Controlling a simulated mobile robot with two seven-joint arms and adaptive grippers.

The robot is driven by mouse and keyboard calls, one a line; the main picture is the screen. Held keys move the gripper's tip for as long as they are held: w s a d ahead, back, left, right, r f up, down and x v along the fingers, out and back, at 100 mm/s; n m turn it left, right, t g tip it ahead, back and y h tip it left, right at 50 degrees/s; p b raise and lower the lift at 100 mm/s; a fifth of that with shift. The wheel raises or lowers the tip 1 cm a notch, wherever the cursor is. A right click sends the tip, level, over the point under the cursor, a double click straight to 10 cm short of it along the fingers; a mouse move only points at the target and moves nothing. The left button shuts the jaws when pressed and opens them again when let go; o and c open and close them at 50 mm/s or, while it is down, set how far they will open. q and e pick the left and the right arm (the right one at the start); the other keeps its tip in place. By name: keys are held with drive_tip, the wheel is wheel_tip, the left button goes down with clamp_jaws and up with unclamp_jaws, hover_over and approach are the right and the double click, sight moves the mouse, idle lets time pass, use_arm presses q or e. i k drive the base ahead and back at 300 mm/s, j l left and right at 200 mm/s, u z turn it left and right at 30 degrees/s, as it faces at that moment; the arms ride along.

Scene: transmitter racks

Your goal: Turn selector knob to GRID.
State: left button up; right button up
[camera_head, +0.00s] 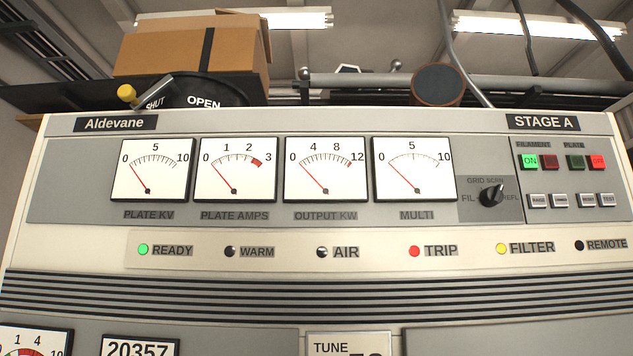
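The black selector knob (491,195) sits on a darker grey plate (468,212) at the right of the upper panel, beside the MULTI meter (414,169). Labels GRID and SCRN are above it, FIL is to its left and REFL to its right. The knob's pointer seems to lean up and right, nearer SCRN than GRID, but it is too small to be sure. The MULTI needle rests near 0. Neither of my grippers shows in this view.
PLATE KV (152,170), PLATE AMPS and OUTPUT KW meters line the left. FILAMENT and PLATE buttons (563,162) and small white buttons (573,200) lie close right of the knob. Indicator lamps run below. A cardboard box (180,50) is above the cabinet. Space before the panel looks clear.

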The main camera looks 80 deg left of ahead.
sight(491, 196)
drive_tip(key=u, duration=0.9)
drive_tip(key=k+u, duration=0.1)
drive_tip(key=u, duration=0.3)
drive_tip(key=l+u, duration=0.1)
drive_tip(key=u, duration=0.35)
drive_tip(key=k+u, duration=0.1)
drive_tip(key=u, duration=0.8)
drive_tip(key=k+l, duration=0.1)
drive_tip(key=l, duration=0.3)
